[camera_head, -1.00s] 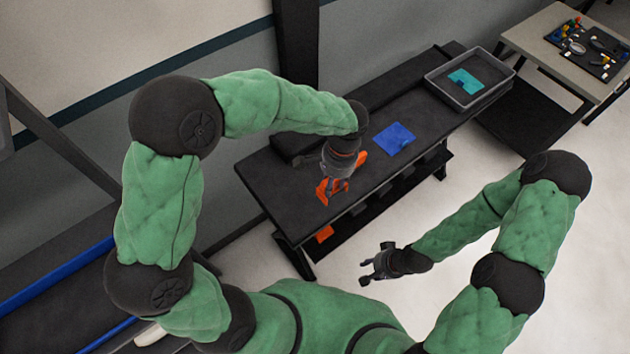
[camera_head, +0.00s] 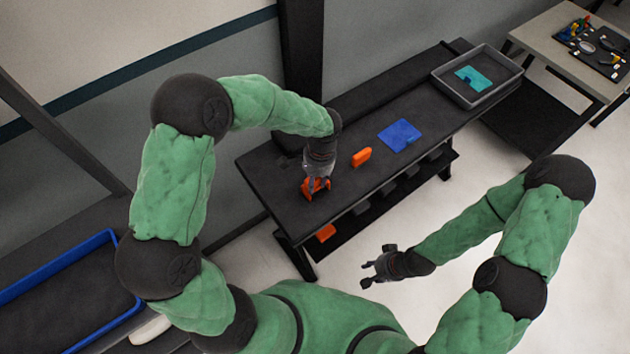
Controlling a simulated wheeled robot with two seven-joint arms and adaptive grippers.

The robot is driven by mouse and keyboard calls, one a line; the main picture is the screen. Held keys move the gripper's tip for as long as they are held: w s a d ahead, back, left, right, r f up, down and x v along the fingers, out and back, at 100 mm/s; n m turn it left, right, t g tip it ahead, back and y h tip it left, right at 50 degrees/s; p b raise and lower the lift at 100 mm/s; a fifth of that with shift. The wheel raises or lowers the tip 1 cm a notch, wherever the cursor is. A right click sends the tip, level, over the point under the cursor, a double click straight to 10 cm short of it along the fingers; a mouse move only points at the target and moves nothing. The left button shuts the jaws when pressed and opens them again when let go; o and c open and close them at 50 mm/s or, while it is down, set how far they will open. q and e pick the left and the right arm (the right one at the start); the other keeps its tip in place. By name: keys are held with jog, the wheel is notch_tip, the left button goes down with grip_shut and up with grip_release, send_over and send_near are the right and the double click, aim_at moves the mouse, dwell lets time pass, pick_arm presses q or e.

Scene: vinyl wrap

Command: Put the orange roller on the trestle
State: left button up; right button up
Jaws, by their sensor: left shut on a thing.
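My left gripper (camera_head: 315,188) reaches down over the near left end of a long black bench (camera_head: 270,185). It is shut on an orange thing (camera_head: 313,196), likely the orange roller, partly hidden by the fingers. I cannot tell whether the held thing touches the bench top. The bench stands on legs and could be the trestle; I cannot tell for certain. A small orange block (camera_head: 361,157) lies on the bench to the right of the gripper. My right gripper (camera_head: 376,268) is open and empty over the floor in front of the bench.
A blue sheet (camera_head: 399,135) lies mid-bench. A grey tray (camera_head: 440,84) with a teal piece (camera_head: 473,79) stands at the far end. Another orange piece (camera_head: 326,233) is on the lower shelf. A beige table (camera_head: 540,38) holds tools, and a blue-rimmed tray (camera_head: 60,262) is at lower left.

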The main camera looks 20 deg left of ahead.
pick_arm(q)
jog(key=shift+r, duration=0.1)
jog(key=shift+s+f, duration=0.1)
jog(key=shift+f, duration=0.35)
jog(key=shift+s+f+b, duration=0.15)
jog(key=shift+f+b, duration=0.15)
jog(key=shift+b, duration=0.05)
grip_shut()
jog(key=o, duration=1)
grip_release()
jog(key=shift+f, duration=0.1)
jog(key=shift+r, duration=0.4)
jog(key=r+p, duration=0.1)
jog(key=r, duration=0.3)
jog(key=w+r+p, duration=0.1)
jog(key=r, duration=0.3)
jog(key=d+r+p, duration=0.1)
jog(key=r+p, duration=0.1)
jog(key=r, duration=0.3)
jog(key=shift+w, duration=0.3)
